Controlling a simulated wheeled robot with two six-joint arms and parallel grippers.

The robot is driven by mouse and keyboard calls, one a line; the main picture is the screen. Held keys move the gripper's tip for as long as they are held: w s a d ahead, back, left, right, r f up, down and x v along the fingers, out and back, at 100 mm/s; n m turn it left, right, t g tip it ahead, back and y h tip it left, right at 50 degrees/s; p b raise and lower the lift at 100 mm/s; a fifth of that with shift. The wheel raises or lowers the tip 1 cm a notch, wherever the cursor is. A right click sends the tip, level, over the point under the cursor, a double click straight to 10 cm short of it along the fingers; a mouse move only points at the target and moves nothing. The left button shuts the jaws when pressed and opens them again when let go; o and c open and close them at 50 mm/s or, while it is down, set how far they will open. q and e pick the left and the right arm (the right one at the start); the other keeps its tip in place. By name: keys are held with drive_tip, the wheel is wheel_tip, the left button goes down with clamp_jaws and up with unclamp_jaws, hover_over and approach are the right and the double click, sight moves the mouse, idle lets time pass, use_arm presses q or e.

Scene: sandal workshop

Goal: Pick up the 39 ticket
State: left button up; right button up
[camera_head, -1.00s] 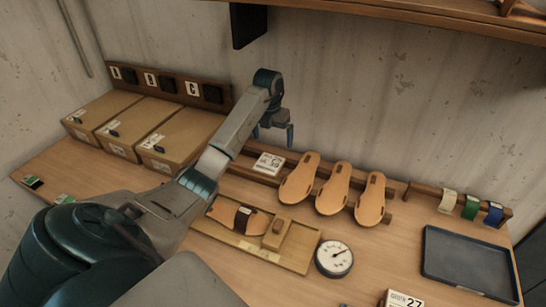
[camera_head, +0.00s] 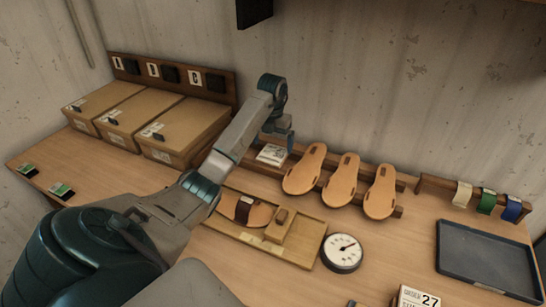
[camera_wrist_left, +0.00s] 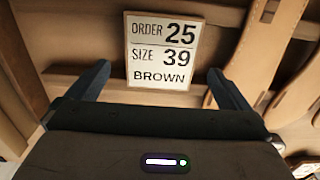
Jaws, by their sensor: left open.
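The 39 ticket (camera_wrist_left: 163,52) is a white card reading "ORDER 25, SIZE 39, BROWN" in the left wrist view. In the head view the ticket (camera_head: 270,155) lies at the left end of the wooden sole rack. My left gripper (camera_wrist_left: 160,88) is open, with one finger on each side of the ticket's lower part as the wrist camera sees it. The fingers look apart from the card. In the head view my left gripper (camera_head: 278,143) hangs over the ticket and partly hides it. My right gripper is not in view.
Several tan soles (camera_head: 342,180) lean on the rack right of the ticket. Cardboard boxes (camera_head: 180,128) stand at the left. A tray with a sandal (camera_head: 240,210), a gauge (camera_head: 342,252) and a dark tray (camera_head: 485,262) are on the bench. Colored straps (camera_head: 487,201) hang at the right.

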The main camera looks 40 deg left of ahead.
sight(272, 155)
use_arm(q)
wheel_tip(272, 155, down, 4)
drive_tip(key=shift+r+p, duration=0.2)
drive_tip(key=shift+p, duration=0.4)
drive_tip(key=shift+s+d, duration=0.1)
drive_tip(key=c, duration=0.9)
drive_tip(key=shift+r, duration=0.1)
